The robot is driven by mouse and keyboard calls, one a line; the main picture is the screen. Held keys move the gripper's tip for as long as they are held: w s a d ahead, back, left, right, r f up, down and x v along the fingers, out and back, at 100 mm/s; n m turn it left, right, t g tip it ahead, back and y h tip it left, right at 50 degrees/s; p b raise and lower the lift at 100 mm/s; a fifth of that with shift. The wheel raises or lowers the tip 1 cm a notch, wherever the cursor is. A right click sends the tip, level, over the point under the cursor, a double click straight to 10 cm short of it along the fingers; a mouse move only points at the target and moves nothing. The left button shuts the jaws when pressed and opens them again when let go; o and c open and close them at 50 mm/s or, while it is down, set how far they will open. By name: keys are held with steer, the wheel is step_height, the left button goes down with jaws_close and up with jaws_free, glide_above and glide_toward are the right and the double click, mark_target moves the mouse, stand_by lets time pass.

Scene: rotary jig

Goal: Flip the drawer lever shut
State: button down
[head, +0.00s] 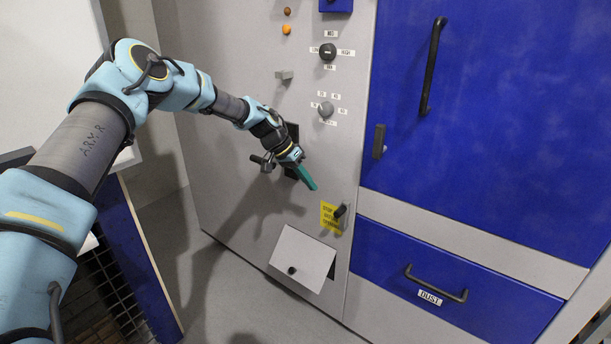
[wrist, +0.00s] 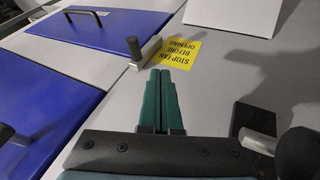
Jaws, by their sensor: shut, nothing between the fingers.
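The drawer lever (head: 339,212) is a small metal lever with a black knob. It sits on the grey panel near the upper left corner of the blue drawer marked DUST (head: 480,304). In the wrist view the lever (wrist: 148,51) stands just beyond my fingertips, close to the edge of the blue drawer (wrist: 95,38). I cannot tell if its bar overlaps the drawer front. My gripper (head: 312,186) points down and right, above and left of the lever and apart from it. Its green fingers are together and empty, and they also show in the wrist view (wrist: 160,75).
A yellow sign (head: 330,217) is beside the lever. A second lever (head: 379,141) is by the large blue door (head: 490,120). Knobs (head: 326,109) are above my gripper. A tilted grey flap (head: 302,258) juts out below. A dark square (wrist: 257,119) lies right of my fingers.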

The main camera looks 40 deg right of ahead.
steer(key=s+d+f+p, duration=0.2)
steer(key=s+d+f, duration=0.1)
steer(key=s+f, duration=0.2)
steer(key=shift+s, duration=0.2)
steer(key=shift+s+d, duration=0.1)
steer(key=shift+d, duration=0.05)
steer(key=shift+s+r+t, duration=0.1)
steer(key=shift+s+t, duration=0.2)
